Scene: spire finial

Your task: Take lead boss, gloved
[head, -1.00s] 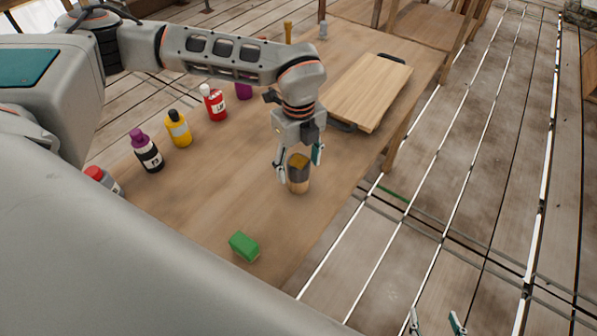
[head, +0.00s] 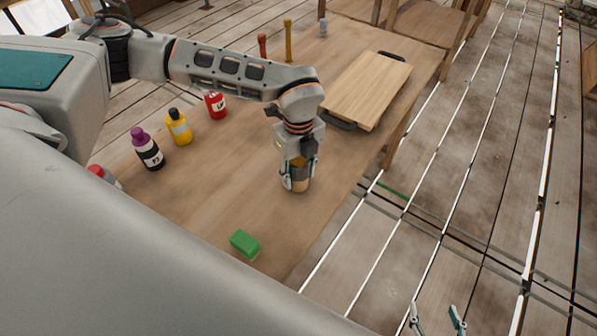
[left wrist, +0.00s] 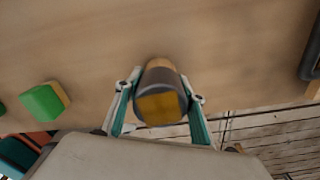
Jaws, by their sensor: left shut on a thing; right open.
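The lead boss (head: 298,173) appears to be the dark grey cylinder with a mustard-yellow top and a tan wooden lower part. It stands upright on the wooden table near its right edge. My left gripper (head: 298,180) is above it, pointing down, with its fingers shut on its sides. In the left wrist view the lead boss (left wrist: 160,95) sits between the two fingers, its yellow end facing the camera. My right gripper (head: 437,320) shows only as two spread fingertips at the bottom edge of the head view, open and empty, away from the table.
A green block (head: 244,243) lies on the table nearer me. Bottles, including a yellow one (head: 178,127), a black one with purple cap (head: 147,149) and a red one (head: 215,105), line the left. A wooden board (head: 368,90) lies at the far right. The table (head: 215,195) between is clear.

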